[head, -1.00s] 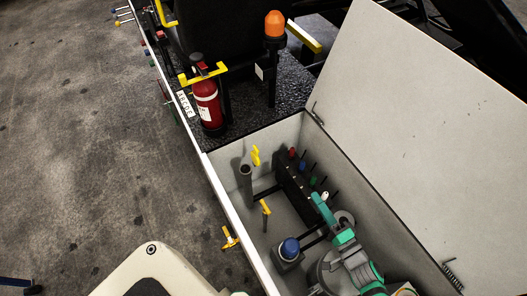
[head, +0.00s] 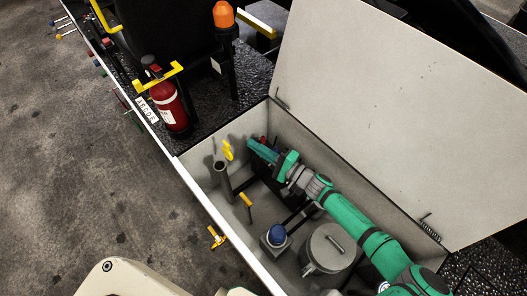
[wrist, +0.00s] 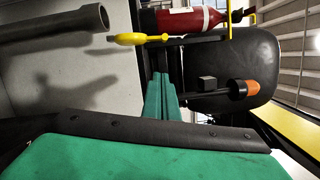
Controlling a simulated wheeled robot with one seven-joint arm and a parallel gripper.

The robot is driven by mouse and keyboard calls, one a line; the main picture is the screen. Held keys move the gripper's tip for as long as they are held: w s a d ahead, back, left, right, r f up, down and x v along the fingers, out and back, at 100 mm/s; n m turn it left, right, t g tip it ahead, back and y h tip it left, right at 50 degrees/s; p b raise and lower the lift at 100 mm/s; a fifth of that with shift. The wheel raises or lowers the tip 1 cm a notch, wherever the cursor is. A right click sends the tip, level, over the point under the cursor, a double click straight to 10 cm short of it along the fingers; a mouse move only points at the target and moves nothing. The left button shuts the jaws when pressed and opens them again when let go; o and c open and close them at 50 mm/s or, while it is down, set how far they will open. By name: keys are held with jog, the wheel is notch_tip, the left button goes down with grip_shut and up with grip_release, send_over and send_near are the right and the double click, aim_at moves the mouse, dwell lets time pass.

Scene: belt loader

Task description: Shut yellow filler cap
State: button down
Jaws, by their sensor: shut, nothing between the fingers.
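The yellow filler cap (head: 227,150) stands open, tipped up at the far left of the open compartment, just beyond the grey filler pipe (head: 222,179). In the wrist view the cap (wrist: 138,38) lies sideways and the pipe's open mouth (wrist: 100,17) shows to its left, apart from it. My green gripper (head: 251,144) is shut and empty, a little to the right of the cap in the head view. In the wrist view its fingertips (wrist: 161,76) sit together below and right of the cap, with no visible contact.
A white lid (head: 375,110) stands open at the right. A yellow-handled rod (head: 246,200), a blue-capped box (head: 276,238) and a round grey tank (head: 328,248) sit in the compartment (head: 250,264). A red extinguisher (head: 168,105) and orange beacon (head: 223,15) stand beyond.

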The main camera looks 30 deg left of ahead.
aim_at(227, 151)
jog(key=s+a+r, duration=0.1)
jog(key=s+a, duration=0.2)
jog(key=a, duration=0.2)
jog(key=shift+a+r, duration=0.15)
dwell(0.5)
